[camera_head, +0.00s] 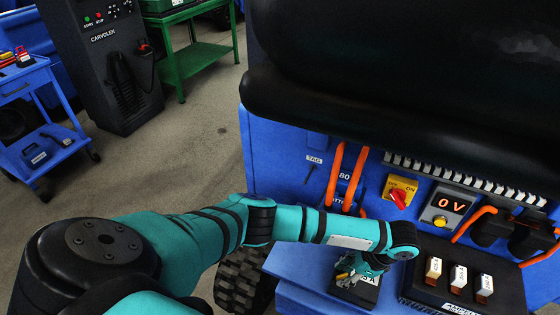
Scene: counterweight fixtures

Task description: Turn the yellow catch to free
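My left arm reaches in from the left, and its gripper (347,277) points down at a dark block with a white label (368,279) on the blue ledge. A small yellow part (343,275), perhaps the yellow catch, shows at the fingertips. The fingers and wrist cover much of it, so its setting and whether the fingers touch it cannot be told. The fingers are small and dark here, and their opening is unclear. My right gripper is not in view.
The blue panel behind carries a yellow OFF/ON plate with a red knob (398,199), a display reading 0 V (450,204) and orange cables (357,178). A black tray (455,280) with three labelled blocks lies to the right. A blue cart (40,125) stands far left.

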